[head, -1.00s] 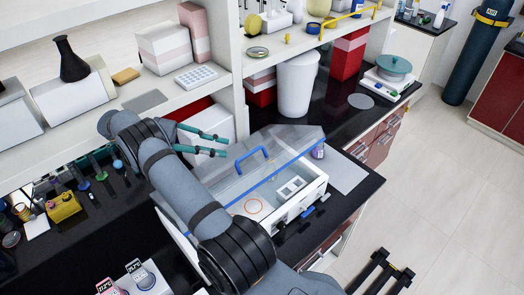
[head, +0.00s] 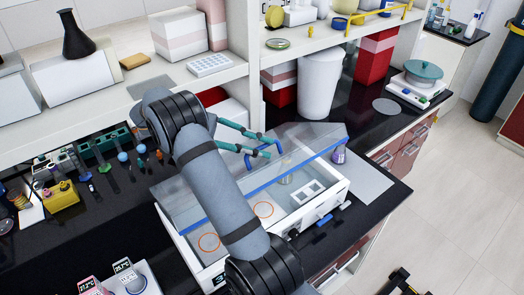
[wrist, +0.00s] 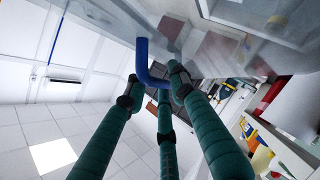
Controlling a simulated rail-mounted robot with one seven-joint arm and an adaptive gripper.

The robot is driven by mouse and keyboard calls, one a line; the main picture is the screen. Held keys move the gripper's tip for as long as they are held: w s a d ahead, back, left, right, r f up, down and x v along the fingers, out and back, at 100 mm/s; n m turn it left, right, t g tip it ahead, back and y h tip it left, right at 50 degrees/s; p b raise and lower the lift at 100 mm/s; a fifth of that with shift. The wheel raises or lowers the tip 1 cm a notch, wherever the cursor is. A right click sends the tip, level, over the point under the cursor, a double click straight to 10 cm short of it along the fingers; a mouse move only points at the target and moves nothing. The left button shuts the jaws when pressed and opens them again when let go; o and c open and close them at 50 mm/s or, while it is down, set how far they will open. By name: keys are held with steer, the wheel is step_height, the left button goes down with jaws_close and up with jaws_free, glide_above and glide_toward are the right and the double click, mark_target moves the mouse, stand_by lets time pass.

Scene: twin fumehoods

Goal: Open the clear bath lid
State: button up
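The clear bath lid (head: 190,199) is a see-through panel with a blue strip along one long edge, tilted over the white bath (head: 325,209). Its exact angle is hard to tell. Orange rings and a white rack show inside the bath. The blue lid handle (head: 249,160) is at my fingertips in the head view. My gripper (head: 274,149) has teal fingers spread apart, on the far side of the bath. In the wrist view, the handle (wrist: 143,62) runs down between the fingertips of my gripper (wrist: 152,92). Whether they touch it cannot be told.
A white bin (head: 319,85) and a purple-labelled bottle (head: 339,153) stand behind and right of the bath. The shelf (head: 115,115) lies close behind my arm. A digital-display device (head: 130,278) is at the front left. A grey mat (head: 368,185) lies clear on the right.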

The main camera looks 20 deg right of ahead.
steer(key=c, duration=0.3)
jaws_close()
steer(key=shift+r, duration=0.1)
stand_by(0.5)
